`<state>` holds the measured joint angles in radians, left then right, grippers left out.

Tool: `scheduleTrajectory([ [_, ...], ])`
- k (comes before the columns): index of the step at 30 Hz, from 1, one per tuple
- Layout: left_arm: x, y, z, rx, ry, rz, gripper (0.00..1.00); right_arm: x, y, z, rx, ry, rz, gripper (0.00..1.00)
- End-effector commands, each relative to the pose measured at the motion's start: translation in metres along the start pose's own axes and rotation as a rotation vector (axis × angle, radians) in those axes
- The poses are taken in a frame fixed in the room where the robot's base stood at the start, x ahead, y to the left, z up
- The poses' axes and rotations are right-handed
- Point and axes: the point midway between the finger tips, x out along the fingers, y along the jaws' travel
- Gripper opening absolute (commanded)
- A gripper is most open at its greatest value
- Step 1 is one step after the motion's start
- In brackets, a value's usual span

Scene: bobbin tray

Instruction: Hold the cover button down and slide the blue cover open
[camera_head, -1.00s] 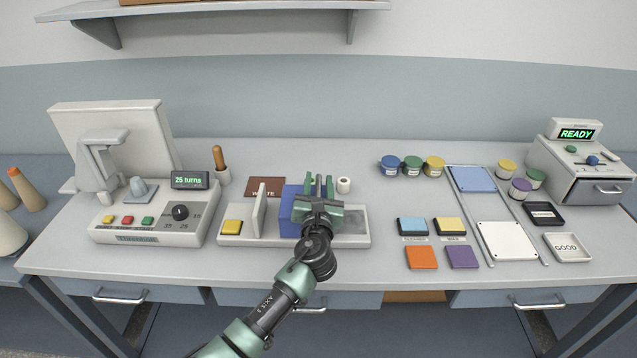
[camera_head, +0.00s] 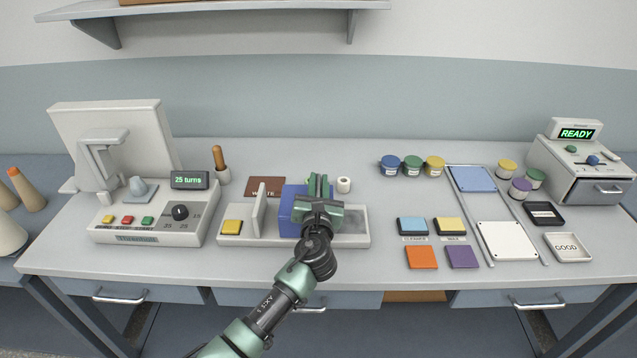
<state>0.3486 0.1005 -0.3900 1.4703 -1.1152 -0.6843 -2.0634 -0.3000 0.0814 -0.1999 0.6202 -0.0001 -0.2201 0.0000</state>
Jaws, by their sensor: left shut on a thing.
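The blue cover (camera_head: 289,212) is an upright blue block on a long pale base (camera_head: 262,241), right of a thin white upright plate (camera_head: 259,211). A yellow button (camera_head: 232,227) sits at the base's left end, with nothing on it. My left gripper (camera_head: 318,184) is at the cover's right side, its green fingers shut close together on part of the cover. The gripper hides the part it grips. My right gripper is not in view.
A winder with a "25 turns" display (camera_head: 189,180) stands at the left. The base's right end shows a bare grey patch (camera_head: 353,220). A small white cylinder (camera_head: 344,185) stands behind the base. Jars and coloured pads lie further right.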

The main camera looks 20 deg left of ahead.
Motion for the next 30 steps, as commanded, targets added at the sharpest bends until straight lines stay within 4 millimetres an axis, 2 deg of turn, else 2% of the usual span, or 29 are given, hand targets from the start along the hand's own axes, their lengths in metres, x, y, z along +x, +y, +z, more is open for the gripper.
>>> scheduleTrajectory([
  [20,0.000,-0.001,0.000,0.003,-0.001,-0.003,0.00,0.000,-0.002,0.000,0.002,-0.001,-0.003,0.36],
  [23,0.000,-0.011,0.001,0.003,0.000,-0.004,0.00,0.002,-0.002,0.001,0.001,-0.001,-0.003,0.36],
  [30,0.000,-0.061,0.010,0.002,0.001,-0.004,0.00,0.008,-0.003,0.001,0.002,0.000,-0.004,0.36],
])
